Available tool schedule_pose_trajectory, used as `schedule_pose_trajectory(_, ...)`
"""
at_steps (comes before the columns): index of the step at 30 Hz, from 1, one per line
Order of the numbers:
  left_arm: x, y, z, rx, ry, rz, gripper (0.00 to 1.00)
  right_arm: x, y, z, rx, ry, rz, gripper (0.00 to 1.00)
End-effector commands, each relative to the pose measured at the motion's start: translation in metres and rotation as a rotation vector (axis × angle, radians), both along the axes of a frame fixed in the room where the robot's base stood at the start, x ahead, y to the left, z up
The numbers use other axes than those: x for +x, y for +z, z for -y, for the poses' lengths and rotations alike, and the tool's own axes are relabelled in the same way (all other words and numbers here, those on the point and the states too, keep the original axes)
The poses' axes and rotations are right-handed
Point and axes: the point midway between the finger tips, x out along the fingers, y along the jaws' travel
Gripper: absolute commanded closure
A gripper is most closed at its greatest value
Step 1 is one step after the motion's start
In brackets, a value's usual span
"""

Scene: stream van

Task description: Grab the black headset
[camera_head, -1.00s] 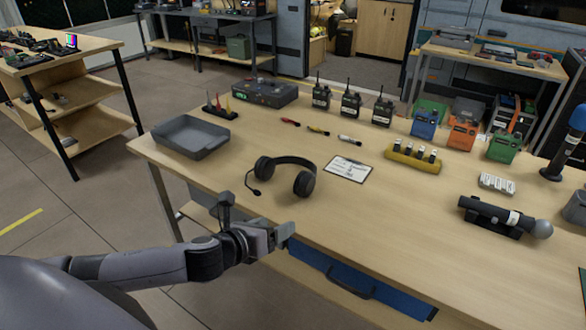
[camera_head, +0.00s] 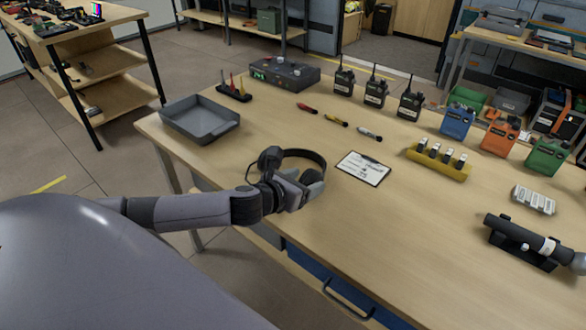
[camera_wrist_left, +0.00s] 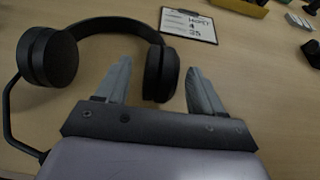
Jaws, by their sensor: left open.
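The black headset (camera_head: 308,163) lies on the wooden table, and my left gripper covers part of it in the head view. In the left wrist view the headset's band (camera_wrist_left: 112,24) arches away at the top. One ear cup (camera_wrist_left: 48,57) is at the left with the microphone boom below it. The other ear cup (camera_wrist_left: 160,74) lies between the fingers of my left gripper (camera_wrist_left: 155,80). The gripper (camera_head: 302,186) is open, one finger on each side of that cup. I cannot tell whether the fingers touch it. My right gripper is not in view.
A grey tray (camera_head: 202,118) stands left of the headset. A clipboard (camera_head: 363,168) lies just to its right. The table front is clear.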

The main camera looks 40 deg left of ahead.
Motion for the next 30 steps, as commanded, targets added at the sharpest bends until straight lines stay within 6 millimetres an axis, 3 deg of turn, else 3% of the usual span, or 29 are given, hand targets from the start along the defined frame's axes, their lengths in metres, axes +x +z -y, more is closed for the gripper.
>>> schedule_pose_trajectory(7,0.025,-0.011,0.002,0.000,0.000,0.001,0.32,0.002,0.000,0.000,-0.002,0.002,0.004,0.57)
schedule_pose_trajectory(17,0.029,-0.013,0.002,0.000,0.000,0.000,0.32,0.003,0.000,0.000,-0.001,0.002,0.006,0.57)
schedule_pose_trajectory(20,0.029,-0.013,0.002,0.000,0.000,0.000,0.58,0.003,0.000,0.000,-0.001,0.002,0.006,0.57)
schedule_pose_trajectory(23,0.029,-0.013,0.002,0.000,0.000,0.000,0.91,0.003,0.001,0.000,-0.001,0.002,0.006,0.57)
schedule_pose_trajectory(24,0.029,-0.013,0.002,0.000,0.000,0.000,0.94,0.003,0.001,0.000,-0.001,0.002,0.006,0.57)
schedule_pose_trajectory(30,0.029,-0.012,0.002,0.001,0.000,0.002,0.94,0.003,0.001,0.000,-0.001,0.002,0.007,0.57)
